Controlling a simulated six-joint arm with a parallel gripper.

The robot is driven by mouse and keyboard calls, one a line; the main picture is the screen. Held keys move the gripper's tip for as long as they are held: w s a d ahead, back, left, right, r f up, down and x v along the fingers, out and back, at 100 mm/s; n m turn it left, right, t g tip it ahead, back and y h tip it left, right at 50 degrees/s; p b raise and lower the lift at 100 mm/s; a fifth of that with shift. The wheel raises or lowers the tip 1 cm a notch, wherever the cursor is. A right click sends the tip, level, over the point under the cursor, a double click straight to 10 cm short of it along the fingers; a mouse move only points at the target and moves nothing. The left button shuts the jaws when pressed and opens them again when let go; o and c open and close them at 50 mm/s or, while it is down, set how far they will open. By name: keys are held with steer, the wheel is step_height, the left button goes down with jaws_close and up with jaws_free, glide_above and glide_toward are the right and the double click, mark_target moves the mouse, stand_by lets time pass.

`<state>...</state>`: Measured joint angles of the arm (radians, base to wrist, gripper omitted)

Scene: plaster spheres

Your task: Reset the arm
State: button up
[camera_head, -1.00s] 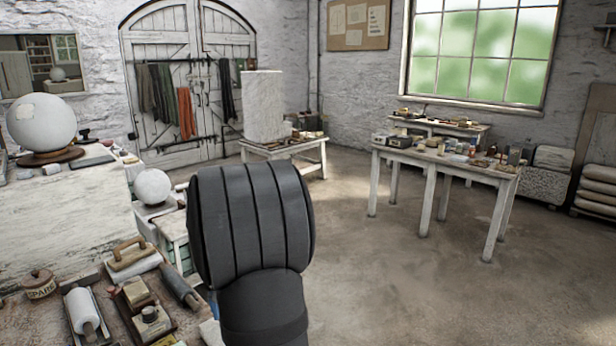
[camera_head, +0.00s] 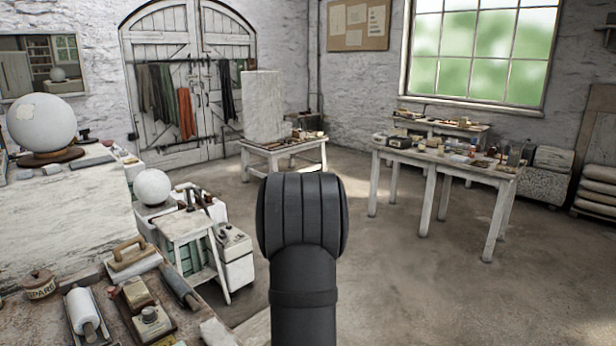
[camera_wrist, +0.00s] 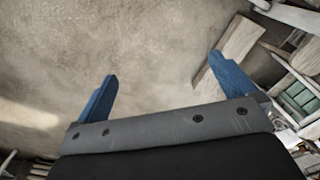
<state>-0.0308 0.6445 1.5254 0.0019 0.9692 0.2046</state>
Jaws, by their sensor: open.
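My gripper (camera_wrist: 165,82) shows in the wrist view with its two blue fingers spread wide apart. It is open, and nothing is between the fingers. Bare concrete floor lies beyond them. In the head view my dark grey arm rises at the lower middle and hides the fingers. A large plaster sphere (camera_head: 42,122) rests on a round wooden base on the white bench at the left. A smaller plaster sphere (camera_head: 152,187) sits on a low stand further right. My arm is apart from both spheres in the picture.
A tool-covered bench top (camera_head: 60,300) is at the lower left. A white step stool (camera_head: 187,228) and a small cabinet (camera_head: 237,262) stand left of my arm. A white table (camera_head: 450,165) with small items stands at the right. The floor (camera_head: 420,290) at the lower right is clear.

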steer(key=shift+s+d+f, duration=0.1)
steer(key=shift+d+f, duration=0.1)
steer(key=shift+f, duration=0.25)
steer(key=shift+s+d+f, duration=0.1)
steer(key=shift+d+f, duration=0.1)
steer(key=shift+f, duration=0.2)
steer(key=s+a+r+n, duration=0.1)
steer(key=s+a+r, duration=0.2)
steer(key=a, duration=0.4)
steer(key=s+a+r+n, duration=0.2)
steer(key=s+a+r, duration=0.2)
steer(key=a+r, duration=0.2)
steer(key=shift+a, duration=1.25)
steer(key=shift+d, duration=0.1)
